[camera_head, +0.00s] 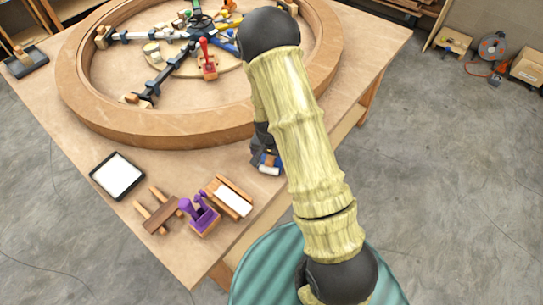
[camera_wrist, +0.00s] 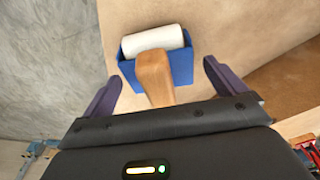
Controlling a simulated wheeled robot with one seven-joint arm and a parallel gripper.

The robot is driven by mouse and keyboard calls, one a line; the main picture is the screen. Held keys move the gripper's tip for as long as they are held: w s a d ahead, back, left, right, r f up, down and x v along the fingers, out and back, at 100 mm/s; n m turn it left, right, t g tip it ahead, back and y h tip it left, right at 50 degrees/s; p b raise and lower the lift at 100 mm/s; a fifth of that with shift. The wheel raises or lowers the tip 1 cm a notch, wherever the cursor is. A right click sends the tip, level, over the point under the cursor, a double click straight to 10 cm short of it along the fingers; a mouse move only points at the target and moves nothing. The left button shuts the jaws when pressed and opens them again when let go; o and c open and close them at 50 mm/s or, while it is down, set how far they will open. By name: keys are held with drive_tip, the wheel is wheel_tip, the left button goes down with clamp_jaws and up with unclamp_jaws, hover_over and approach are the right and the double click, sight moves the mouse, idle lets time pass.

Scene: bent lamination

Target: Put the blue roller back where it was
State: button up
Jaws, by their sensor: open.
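The blue roller shows in the wrist view, with a blue frame (camera_wrist: 182,66), a white cylinder and a wooden handle pointing towards my gripper. In the head view the blue roller (camera_head: 269,169) is at the table's right edge, partly hidden by my arm. My gripper (camera_wrist: 162,82) is open, with one dark purple finger on each side of the handle. In the head view my gripper (camera_head: 264,150) is mostly hidden beneath my arm, outside the big wooden ring.
A black tray with a white pad (camera_head: 118,175), a wooden rack (camera_head: 157,209), a purple-handled tool (camera_head: 202,217) and a wooden holder with a white part (camera_head: 230,198) stand on the near table corner. The wooden ring (camera_head: 165,126) with clamps inside fills the far part.

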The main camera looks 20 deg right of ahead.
drive_tip(key=shift+r+p, duration=0.3)
drive_tip(key=shift+r, duration=0.25)
drive_tip(key=r, duration=0.3)
drive_tip(key=s+r+b, duration=0.1)
drive_tip(key=r, duration=0.3)
drive_tip(key=a+r, duration=0.1)
drive_tip(key=r, duration=0.2)
drive_tip(key=shift+s+r, duration=0.2)
drive_tip(key=shift+r, duration=0.1)
drive_tip(key=shift+s+d+r, duration=0.1)
drive_tip(key=shift+r, duration=0.5)
drive_tip(key=s+r+n+t, duration=0.1)
drive_tip(key=s+r+n, duration=0.5)
drive_tip(key=s+r, duration=0.3)
drive_tip(key=s+d, duration=0.1)
drive_tip(key=s, duration=0.3)
drive_tip(key=shift+r+y, duration=0.2)
drive_tip(key=shift+y, duration=0.2)
